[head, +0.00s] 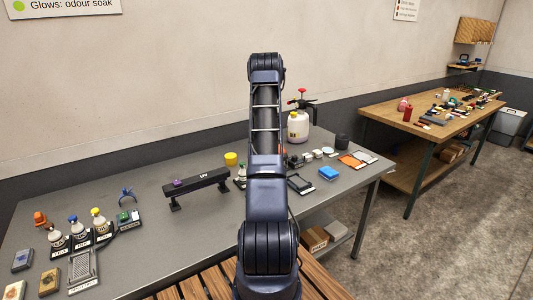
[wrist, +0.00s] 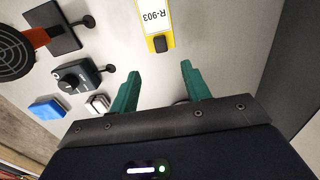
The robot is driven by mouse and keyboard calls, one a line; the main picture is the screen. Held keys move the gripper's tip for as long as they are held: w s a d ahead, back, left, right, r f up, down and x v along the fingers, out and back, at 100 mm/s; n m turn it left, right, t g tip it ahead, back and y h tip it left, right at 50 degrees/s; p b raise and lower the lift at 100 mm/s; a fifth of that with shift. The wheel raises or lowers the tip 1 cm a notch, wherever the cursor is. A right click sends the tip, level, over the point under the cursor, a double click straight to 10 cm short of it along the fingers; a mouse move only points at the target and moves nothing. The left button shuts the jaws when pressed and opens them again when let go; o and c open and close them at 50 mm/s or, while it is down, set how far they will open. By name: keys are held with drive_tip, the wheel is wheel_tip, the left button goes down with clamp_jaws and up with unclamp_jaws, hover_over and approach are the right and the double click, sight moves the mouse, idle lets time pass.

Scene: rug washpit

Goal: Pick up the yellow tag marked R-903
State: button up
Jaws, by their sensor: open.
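The yellow tag (wrist: 157,20) has a white label reading R-903 and a small black block at its lower end. It lies on a pale grey surface at the top of the wrist view, partly cut off by the frame edge. My gripper (wrist: 160,70) is open, with two green fingers apart and nothing between them. The tag's black end is just beyond the fingertips, roughly in line with the gap and not between the fingers. In the head view my arm blocks the middle of the table, and I cannot make out the tag or my gripper.
In the wrist view, a black device with a knob (wrist: 75,77), a black plate (wrist: 55,25), a blue block (wrist: 47,107) and a dark mesh disc (wrist: 15,52) lie left. The surface right of the tag is clear. A white sprayer (head: 298,126) stands on the grey table (head: 140,250).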

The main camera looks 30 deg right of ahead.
wheel_tip(320, 180, down, 6)
drive_tip(key=shift+r, duration=0.25)
drive_tip(key=shift+w+d+f, duration=0.1)
drive_tip(key=shift+d+f, duration=0.1)
drive_tip(key=shift+f, duration=1.05)
drive_tip(key=shift+d+f, duration=0.2)
drive_tip(key=shift+f, duration=1.05)
clamp_jaws()
drive_tip(key=shift+r, duration=0.1)
